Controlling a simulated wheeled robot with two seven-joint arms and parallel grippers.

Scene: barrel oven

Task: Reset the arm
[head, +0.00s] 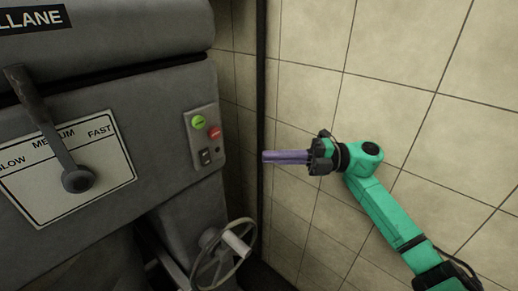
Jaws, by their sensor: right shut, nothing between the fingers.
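My right gripper (268,157) is on a green arm that comes in from the lower right. Its purple fingers lie together, shut and empty, and point left toward the machine. They are to the right of the control panel (202,141), apart from it in the picture, in front of the dark wall corner. My left gripper is not in view.
A grey machine (185,85) fills the left side. It carries a speed lever (55,140) over a slow-medium-fast plate, a green button (198,122), a red button (215,133) and a black switch (205,156). A handwheel (222,256) stands below. Tiled wall (420,70) is behind.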

